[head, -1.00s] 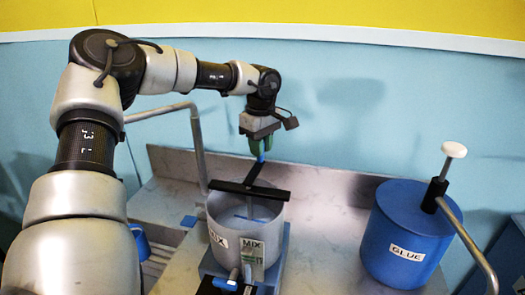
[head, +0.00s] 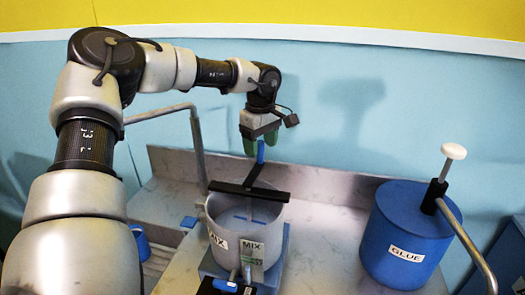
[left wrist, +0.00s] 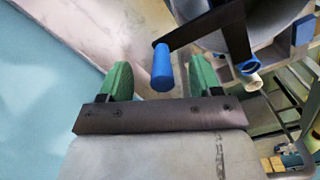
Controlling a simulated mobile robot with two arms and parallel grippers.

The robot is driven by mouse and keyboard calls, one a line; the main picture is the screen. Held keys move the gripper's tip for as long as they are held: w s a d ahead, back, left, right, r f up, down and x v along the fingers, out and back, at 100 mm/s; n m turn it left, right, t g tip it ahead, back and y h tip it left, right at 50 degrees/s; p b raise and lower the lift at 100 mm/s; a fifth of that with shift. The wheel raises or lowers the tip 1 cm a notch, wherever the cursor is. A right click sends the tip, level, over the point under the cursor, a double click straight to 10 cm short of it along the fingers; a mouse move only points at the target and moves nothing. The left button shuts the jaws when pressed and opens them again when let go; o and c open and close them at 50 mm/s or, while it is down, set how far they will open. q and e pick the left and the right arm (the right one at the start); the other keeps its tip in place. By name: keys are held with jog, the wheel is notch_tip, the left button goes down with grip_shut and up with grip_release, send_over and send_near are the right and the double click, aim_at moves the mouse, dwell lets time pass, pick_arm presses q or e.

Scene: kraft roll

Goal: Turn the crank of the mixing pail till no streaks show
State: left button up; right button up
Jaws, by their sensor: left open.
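The grey mixing pail (head: 220,219) with MIX labels stands upright on a blue base. A black crossbar (head: 240,191) spans its rim, and a crank arm rises from it to an upright blue handle (head: 261,152). My left gripper (head: 262,146) is open at this handle. In the left wrist view the blue handle (left wrist: 162,68) shows between the two spread green fingers of my left gripper (left wrist: 160,78), with gaps on both sides. A small window (head: 251,255) on the pail's front looks greenish and pale. Streaks cannot be made out clearly. My right gripper is not in view.
A blue GLUE pail (head: 395,235) with a white-knobbed pump (head: 453,151) stands at right. A bent metal pipe (head: 198,150) rises behind the mixing pail at left. A blue mug (head: 140,240) sits at lower left. The counter between the pails is clear.

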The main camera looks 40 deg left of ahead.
pick_arm(q)
jog(key=shift+r+p, duration=2.3)
jog(key=shift+r, duration=1.8)
